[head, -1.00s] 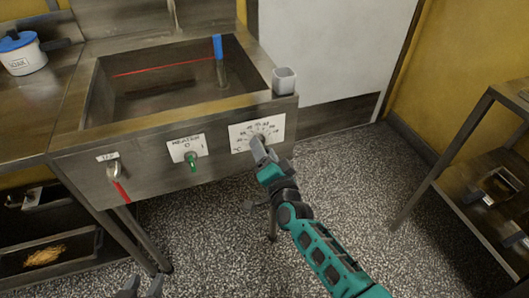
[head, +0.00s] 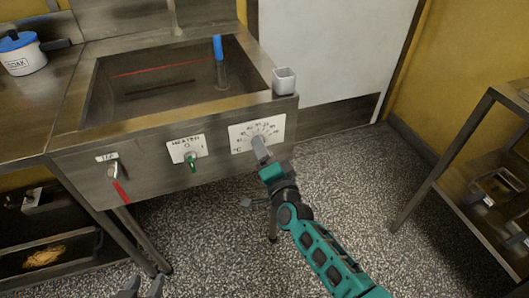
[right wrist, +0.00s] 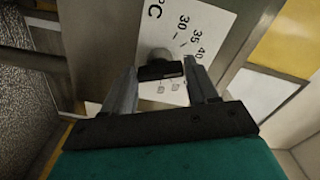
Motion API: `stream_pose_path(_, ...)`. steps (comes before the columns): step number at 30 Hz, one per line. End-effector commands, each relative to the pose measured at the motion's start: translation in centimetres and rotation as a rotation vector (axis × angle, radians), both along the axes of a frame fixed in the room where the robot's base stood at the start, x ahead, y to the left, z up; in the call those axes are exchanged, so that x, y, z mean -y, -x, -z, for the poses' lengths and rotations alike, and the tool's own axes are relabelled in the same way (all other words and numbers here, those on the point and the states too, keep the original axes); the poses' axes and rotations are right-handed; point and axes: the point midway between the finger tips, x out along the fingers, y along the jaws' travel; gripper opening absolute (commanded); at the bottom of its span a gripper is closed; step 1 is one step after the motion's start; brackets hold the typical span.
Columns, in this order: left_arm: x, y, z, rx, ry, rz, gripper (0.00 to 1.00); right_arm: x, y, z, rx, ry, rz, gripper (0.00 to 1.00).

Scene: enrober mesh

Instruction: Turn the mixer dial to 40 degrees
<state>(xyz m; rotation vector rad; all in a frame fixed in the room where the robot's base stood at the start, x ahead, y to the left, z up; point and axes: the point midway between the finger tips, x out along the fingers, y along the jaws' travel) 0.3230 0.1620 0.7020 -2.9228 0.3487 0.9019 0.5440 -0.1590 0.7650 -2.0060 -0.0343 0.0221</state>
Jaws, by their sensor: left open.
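The mixer dial is on a white scale plate (head: 272,128) marked °C, on the front of the steel sink unit. In the right wrist view its grey round knob with a dark bar (right wrist: 160,68) lies between my fingertips. The numbers 30, 35 and 40 show on the plate beside it. My right gripper (head: 259,143) is in front of the dial, and it also shows in the right wrist view (right wrist: 162,78). Its fingers are apart, with a gap on each side of the knob. The knob's setting cannot be read. My left gripper (head: 142,287) is open at the bottom edge, away from the unit.
A heater switch (head: 191,158) with a green handle and a red-handled valve (head: 117,183) are left of the dial. A grey cup (head: 284,80) stands on the unit's corner above it. A steel rack (head: 440,165) stands at right.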

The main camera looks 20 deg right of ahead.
Motion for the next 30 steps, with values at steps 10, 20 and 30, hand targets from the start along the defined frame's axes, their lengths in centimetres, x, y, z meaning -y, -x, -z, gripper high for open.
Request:
stream_pose_path(10,0.0,0.0,0.0,0.001,-0.001,0.001,0.43,0.0,0.0,0.0,0.000,0.001,0.000,0.81)
stream_pose_path(20,0.0,0.0,-0.4,0.003,-0.001,0.000,0.43,0.1,2.0,0.0,-0.004,0.001,-0.001,0.81)
stream_pose_path(30,-0.5,0.1,-0.4,0.000,-0.012,-0.006,0.43,0.3,9.1,0.0,-0.004,0.002,-0.001,0.81)
